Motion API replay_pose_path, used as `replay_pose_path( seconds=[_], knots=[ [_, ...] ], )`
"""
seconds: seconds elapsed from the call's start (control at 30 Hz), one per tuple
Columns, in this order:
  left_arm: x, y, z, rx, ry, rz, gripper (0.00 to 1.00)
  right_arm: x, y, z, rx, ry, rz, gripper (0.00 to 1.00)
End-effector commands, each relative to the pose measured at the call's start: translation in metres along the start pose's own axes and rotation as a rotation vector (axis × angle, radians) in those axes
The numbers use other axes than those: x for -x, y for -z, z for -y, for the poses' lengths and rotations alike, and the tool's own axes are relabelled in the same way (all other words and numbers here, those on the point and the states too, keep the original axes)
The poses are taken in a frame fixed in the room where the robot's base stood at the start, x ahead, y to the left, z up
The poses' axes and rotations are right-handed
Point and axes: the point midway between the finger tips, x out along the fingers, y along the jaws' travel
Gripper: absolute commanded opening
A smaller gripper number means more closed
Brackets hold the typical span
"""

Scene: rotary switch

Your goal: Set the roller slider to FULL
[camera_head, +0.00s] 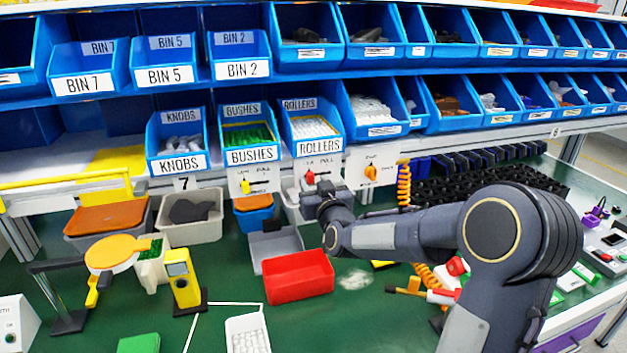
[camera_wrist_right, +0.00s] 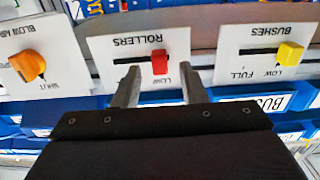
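The rollers slider is a red knob (camera_wrist_right: 158,62) on a white plate labelled ROLLERS (camera_wrist_right: 180,42), which appears upside down in the right wrist view. The knob sits at the LOW end of its dark slot; the slot runs to the left in that view. In the head view the red knob (camera_head: 310,177) is at the left of its slot, below the rollers bin (camera_head: 318,147). My right gripper (camera_wrist_right: 161,72) is open, its two fingers apart on either side of the knob's line, pointing at the plate. Contact cannot be told. My left gripper is out of view.
The yellow bushes slider (camera_wrist_right: 290,53) is beside it on one side and the orange blow-air knob (camera_wrist_right: 28,65) on the other. Blue bins fill the shelves above.

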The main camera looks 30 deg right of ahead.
Motion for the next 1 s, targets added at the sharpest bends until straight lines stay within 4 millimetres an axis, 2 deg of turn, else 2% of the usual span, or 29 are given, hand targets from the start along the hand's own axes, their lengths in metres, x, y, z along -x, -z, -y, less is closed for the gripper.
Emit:
replay_pose_path(
  seconds=[0.13,0.43,0.73,1.0],
  knots=[
    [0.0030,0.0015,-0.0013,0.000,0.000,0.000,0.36,-0.0125,0.0000,0.0000,0.000,0.000,0.001,0.38],
    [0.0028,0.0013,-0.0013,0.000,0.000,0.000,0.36,-0.0147,-0.0004,-0.0002,0.000,0.000,0.001,0.38],
    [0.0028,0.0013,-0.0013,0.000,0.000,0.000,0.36,-0.0146,-0.0003,-0.0001,0.000,0.000,0.000,0.00],
    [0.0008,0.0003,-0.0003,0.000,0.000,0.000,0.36,-0.0146,-0.0014,-0.0015,0.000,0.000,0.000,0.00]
  ],
)
